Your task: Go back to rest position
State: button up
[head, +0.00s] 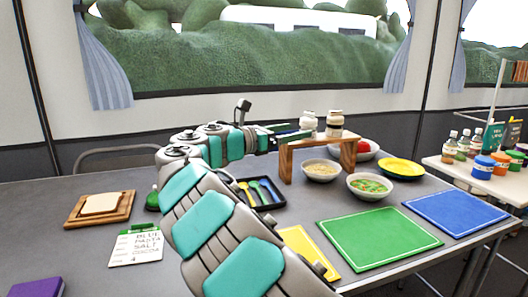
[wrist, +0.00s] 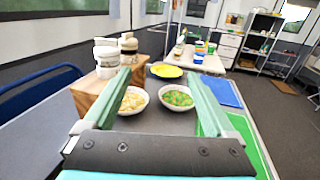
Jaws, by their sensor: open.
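My gripper (head: 288,132) is held above the table, in front of the small wooden shelf (head: 291,163) in the head view. In the wrist view my gripper (wrist: 162,88) shows two green fingers spread apart with nothing between them. Beyond the fingers, a bowl of pale food (wrist: 133,100) and a bowl of green and orange food (wrist: 177,97) stand on the table. My arm hides part of the table, the black tray (head: 279,201) and the yellow mat (head: 308,250) in the head view.
Jars (head: 335,122) stand on the wooden shelf. A yellow plate (head: 402,168), green mat (head: 376,237) and blue mat (head: 458,215) lie to the right. A board with bread (head: 101,204) and a written card (head: 136,248) lie left. A side table with bottles (head: 464,142) stands right.

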jog(key=s+d+f+m+g+y, duration=0.1)
jog(key=s+d+f+m+g, duration=0.15)
jog(key=s+d+m, duration=0.4)
jog(key=s+d+f+m+g, duration=0.1)
jog(key=s+d+g, duration=0.25)
jog(key=d, duration=0.55)
jog(key=s+d+f+m+g+y, duration=0.1)
jog(key=s+d+f+m+y, duration=0.1)
jog(key=s+d+f+m, duration=0.3)
jog(key=s+d+f+m+g+y, duration=0.1)
jog(key=s+f+y, duration=0.15)
jog(key=s, duration=0.45)
jog(key=s+a+f+m+g+y, duration=0.25)
jog(key=s+f+m+y, duration=0.3)
jog(key=s+f, duration=0.8)
jog(key=s+a+f+m+g+y, duration=0.1)
jog(key=s+a+f+m+y, duration=0.3)
jog(key=s+a, duration=0.7)
jog(key=s+f+m, duration=0.1)
jog(key=s+f, duration=0.1)
jog(key=s, duration=0.1)
jog(key=shift+s+f+m, duration=0.15)
jog(key=shift+s+m, duration=0.15)
jog(key=shift+s, duration=0.1)
